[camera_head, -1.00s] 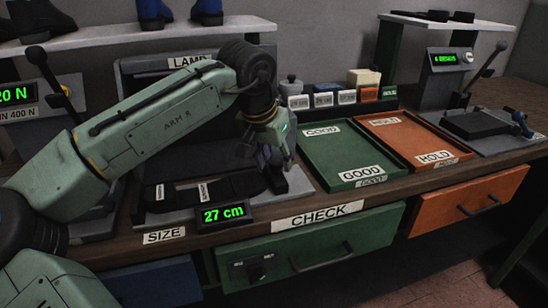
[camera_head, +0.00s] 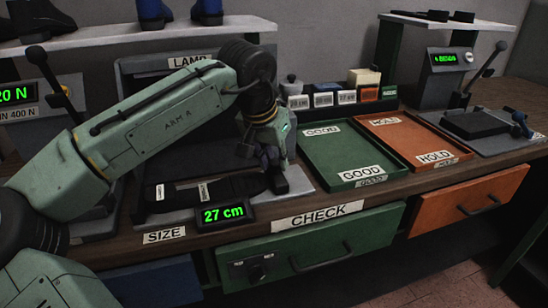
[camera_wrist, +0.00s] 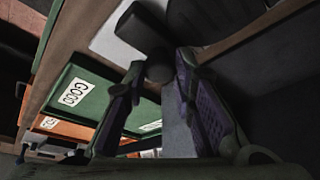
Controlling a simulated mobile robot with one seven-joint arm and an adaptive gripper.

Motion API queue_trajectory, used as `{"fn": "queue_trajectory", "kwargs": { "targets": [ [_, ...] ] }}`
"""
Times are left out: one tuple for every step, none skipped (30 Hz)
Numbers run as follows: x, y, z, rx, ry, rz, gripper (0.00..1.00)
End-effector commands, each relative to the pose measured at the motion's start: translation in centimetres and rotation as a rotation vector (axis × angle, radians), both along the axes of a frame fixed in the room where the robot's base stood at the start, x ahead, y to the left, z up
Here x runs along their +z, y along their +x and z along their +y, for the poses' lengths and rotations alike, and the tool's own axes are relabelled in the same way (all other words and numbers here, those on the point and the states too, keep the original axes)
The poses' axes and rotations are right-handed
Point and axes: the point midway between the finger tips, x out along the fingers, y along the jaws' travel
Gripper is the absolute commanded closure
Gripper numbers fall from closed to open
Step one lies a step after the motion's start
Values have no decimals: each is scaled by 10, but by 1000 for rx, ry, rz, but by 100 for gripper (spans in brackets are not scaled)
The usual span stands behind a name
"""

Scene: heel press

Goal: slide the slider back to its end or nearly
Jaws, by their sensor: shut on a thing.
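The slider (camera_head: 292,182) is a dark block at the right end of the size gauge (camera_head: 180,218), on its light grey plate. In the wrist view the slider (camera_wrist: 143,27) shows as a dark block with a round knob by the fingertips. My gripper (camera_head: 276,163) is over the slider, its fingers pointing down. In the wrist view its two purple-padded fingers (camera_wrist: 163,72) stand either side of the knob, shut on the slider. A dark flat sole (camera_head: 230,188) lies on the gauge left of the slider. The display (camera_head: 224,214) reads 27 cm.
A green GOOD tray (camera_head: 345,160) and an orange HOLD tray (camera_head: 410,145) lie to the right. Small labelled blocks (camera_head: 322,99) stand behind them. A lever press (camera_head: 480,120) stands at the far right. A lamp panel (camera_head: 140,80) is behind my arm.

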Motion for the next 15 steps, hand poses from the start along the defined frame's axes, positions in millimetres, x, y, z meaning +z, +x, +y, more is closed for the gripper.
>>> {"fn": "queue_trajectory", "kwargs": {
  "targets": [
    [1, 1, -4, -3, -1, 0, 100],
    [1, 3, -8, -4, -1, -1, 100],
    [1, 5, -14, -5, -3, -1, 100],
    [1, 6, -19, -7, -3, 0, 100],
    [1, 8, -24, -6, -2, 0, 100],
    [1, 10, -30, -6, -2, 0, 100],
    [1, 11, -34, -7, -3, 0, 100],
    [1, 13, -38, -4, -3, 0, 100],
    [1, 14, -41, -2, -3, 0, 100],
    [1, 14, -44, -3, -2, 0, 100],
    [0, 15, -45, -2, -1, 1, 100],
    [0, 15, -46, 0, -1, 0, 100],
    [0, 16, -47, 0, -1, 0, 100],
    [0, 16, -47, 1, -2, -1, 100],
    [0, 16, -47, 1, -2, -1, 100]
  ]
}}
